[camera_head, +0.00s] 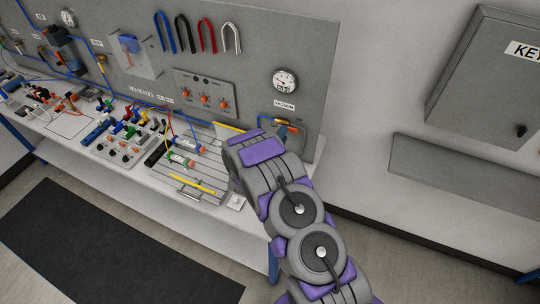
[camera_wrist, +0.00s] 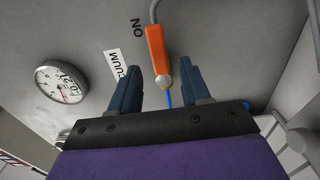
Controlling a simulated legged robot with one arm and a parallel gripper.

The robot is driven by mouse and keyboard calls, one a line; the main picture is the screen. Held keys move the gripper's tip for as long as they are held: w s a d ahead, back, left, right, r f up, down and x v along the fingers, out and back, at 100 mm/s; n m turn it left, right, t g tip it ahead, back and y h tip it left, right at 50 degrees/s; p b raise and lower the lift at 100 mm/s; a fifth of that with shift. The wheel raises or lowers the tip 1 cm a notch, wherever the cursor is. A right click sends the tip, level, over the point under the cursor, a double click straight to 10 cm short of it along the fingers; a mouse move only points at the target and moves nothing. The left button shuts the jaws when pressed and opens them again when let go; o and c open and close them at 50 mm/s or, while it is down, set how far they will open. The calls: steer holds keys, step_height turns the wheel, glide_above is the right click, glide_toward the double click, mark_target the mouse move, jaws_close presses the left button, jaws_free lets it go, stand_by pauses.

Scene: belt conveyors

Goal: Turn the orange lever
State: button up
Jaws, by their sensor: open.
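The orange lever (camera_wrist: 155,50) is a flat bar on the grey panel in the wrist view, close to the black "ON" lettering. Its lower end meets a pale round pivot, with a blue tube below. My gripper (camera_wrist: 158,68) is open, its two dark blue fingers spread to the left and right of the lever's lower end. The lever is not gripped; I cannot tell how deep the fingers reach. In the head view, my arm reaches up to the panel's right end beside the vacuum station, and my fingers are hidden.
A pressure gauge (camera_wrist: 61,82) and a partly covered vacuum label (camera_wrist: 117,65) are left of the fingers. In the head view, the workbench holds a grooved plate, valves and tubes. A grey cabinet (camera_head: 490,80) hangs on the wall at right.

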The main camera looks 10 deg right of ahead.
steer(key=b+v, duration=0.1)
steer(key=v, duration=1.4)
steer(key=shift+a, duration=0.25)
